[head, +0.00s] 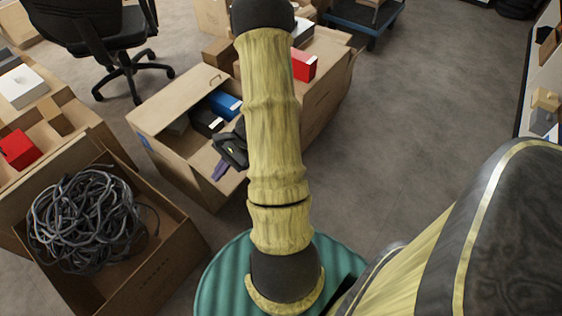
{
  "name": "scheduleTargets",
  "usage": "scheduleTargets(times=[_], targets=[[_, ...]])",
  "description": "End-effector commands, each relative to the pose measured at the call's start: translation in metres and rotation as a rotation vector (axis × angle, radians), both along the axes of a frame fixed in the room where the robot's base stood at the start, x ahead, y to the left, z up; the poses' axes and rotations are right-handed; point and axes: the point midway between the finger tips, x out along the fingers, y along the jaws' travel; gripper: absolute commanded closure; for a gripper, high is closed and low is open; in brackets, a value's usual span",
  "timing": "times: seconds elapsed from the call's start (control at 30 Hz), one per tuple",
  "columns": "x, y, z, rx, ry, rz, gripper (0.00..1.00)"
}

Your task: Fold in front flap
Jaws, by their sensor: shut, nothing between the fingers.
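An open cardboard carton (172,165) stands on the floor at the centre-left. My arm hides the middle of the carton. I cannot clearly tell the front flap from the carton wall, or whether the gripper touches it.
A second carton (178,247) with a coil of grey cable (85,222) stands at the lower left. Another carton with a red box (18,149) is at the left edge. An office chair (112,38) stands behind. The floor to the right is clear up to a shelf (524,105).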

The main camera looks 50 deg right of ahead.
Motion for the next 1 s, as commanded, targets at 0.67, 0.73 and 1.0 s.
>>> scheduleTargets(times=[0.67, 0.73, 1.0], targets=[[-0.03, -0.229, -0.16, 0.601, -0.229, -1.322, 1.0], [-0.033, -0.234, -0.162, 0.607, -0.239, -1.347, 1.0], [-0.033, -0.234, -0.162, 0.607, -0.239, -1.347, 1.0]])
